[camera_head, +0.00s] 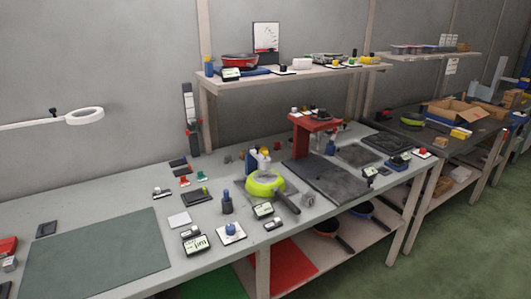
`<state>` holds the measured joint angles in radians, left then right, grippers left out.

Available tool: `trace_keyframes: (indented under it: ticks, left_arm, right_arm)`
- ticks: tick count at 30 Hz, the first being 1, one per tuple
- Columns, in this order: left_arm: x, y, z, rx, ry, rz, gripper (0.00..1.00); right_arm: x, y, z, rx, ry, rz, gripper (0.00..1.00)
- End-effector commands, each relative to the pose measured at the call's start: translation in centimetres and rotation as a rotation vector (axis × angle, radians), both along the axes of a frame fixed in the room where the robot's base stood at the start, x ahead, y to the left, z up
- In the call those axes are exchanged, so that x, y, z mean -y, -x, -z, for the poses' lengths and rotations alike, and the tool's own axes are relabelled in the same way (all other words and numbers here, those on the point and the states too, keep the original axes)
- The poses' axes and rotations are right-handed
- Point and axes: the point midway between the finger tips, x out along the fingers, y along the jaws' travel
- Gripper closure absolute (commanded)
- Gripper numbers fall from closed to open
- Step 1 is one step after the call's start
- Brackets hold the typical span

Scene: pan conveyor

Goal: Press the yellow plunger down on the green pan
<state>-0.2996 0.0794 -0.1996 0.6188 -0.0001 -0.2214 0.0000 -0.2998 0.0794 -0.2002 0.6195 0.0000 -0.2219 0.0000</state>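The green pan (253,189) sits on the grey workbench near the middle of the view, its dark handle pointing to the lower right. A pale, upright piece with a small yellow top (264,151) stands at the pan's back edge; it may be the yellow plunger, but it is too small to be sure. I cannot tell whether it touches the pan or is pressed down. Neither of my grippers is in view.
A red press stand (315,124) and a dark mat (325,183) lie to the right of the pan. Small parts and cards crowd the bench in front of it. A green mat (95,255) at left is clear. A shelf (295,73) spans the back.

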Motion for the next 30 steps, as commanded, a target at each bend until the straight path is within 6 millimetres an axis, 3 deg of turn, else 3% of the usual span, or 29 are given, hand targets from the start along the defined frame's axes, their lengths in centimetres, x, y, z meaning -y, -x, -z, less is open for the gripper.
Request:
trace_keyframes:
  ticks: [1, 5, 16, 30]
  left_arm:
    - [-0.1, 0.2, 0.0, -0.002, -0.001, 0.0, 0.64]
    - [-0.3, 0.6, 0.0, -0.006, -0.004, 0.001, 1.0]
    - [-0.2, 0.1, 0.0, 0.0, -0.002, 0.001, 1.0]
    - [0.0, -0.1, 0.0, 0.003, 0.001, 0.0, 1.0]
  right_arm:
    - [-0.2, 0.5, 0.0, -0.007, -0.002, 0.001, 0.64]
    - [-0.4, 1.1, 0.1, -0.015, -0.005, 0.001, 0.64]
    - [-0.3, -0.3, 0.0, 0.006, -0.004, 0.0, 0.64]
    - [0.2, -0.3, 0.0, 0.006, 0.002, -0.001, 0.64]
